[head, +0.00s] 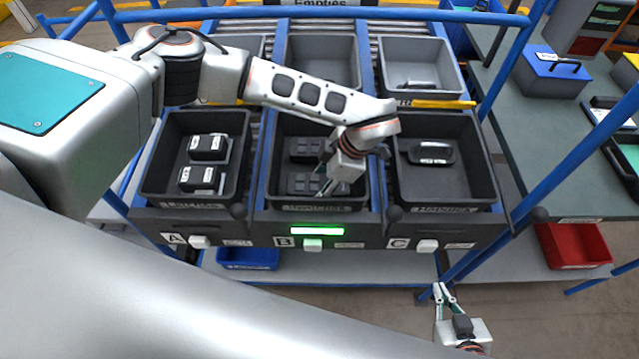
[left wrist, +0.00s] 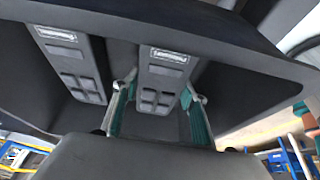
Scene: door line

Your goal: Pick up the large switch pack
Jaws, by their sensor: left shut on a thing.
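Two dark switch packs with rows of square buttons lie in the middle black bin (head: 263,165), marked B. One is the rear pack (head: 305,149); the front pack (head: 300,184) is partly covered by my left gripper (head: 325,183). In the left wrist view the large switch pack (left wrist: 163,72) is between the teal-lined fingers of my left gripper (left wrist: 158,105), which is shut on it. The other pack (left wrist: 75,60) lies beside it, outside the fingers. My right gripper (head: 441,291) is open and empty at the lower right, away from the bins.
Bin A (head: 150,170) on the left holds two black boxes with white labels. Bin C (head: 480,185) on the right holds one dark rounded part. Bin walls stand close around my left gripper. A green display (head: 317,231) is lit above B. Blue frame posts (head: 508,75) flank the rack.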

